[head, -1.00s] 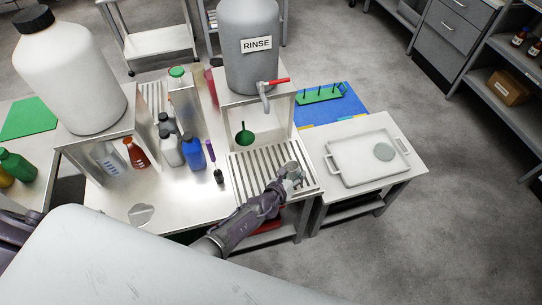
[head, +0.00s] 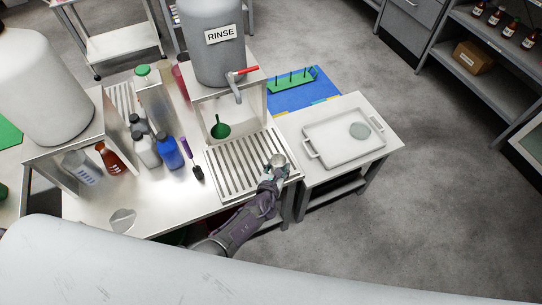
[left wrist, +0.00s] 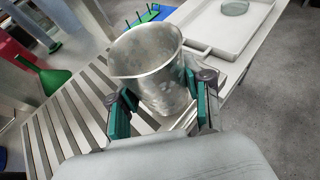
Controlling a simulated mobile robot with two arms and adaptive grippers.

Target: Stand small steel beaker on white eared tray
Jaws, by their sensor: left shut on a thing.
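The small steel beaker (head: 278,161) is held upright over the right front part of the slatted drain rack. My left gripper (head: 272,176) is shut on it. In the left wrist view the beaker (left wrist: 152,65) sits between the green finger pads of my left gripper (left wrist: 160,108), and its open rim faces up. The white eared tray (head: 318,127) lies on the side table to the right, with a round greenish glass dish (head: 359,131) on it. The tray also shows in the left wrist view (left wrist: 218,32), beyond the beaker. My right gripper is not in view.
The slatted drain rack (head: 228,171) lies below the rinse tank (head: 212,40) with its red-handled tap. A green funnel (head: 220,130) and several bottles, including a blue one (head: 169,153), stand left. A blue mat with a green peg rack (head: 292,80) lies behind the tray.

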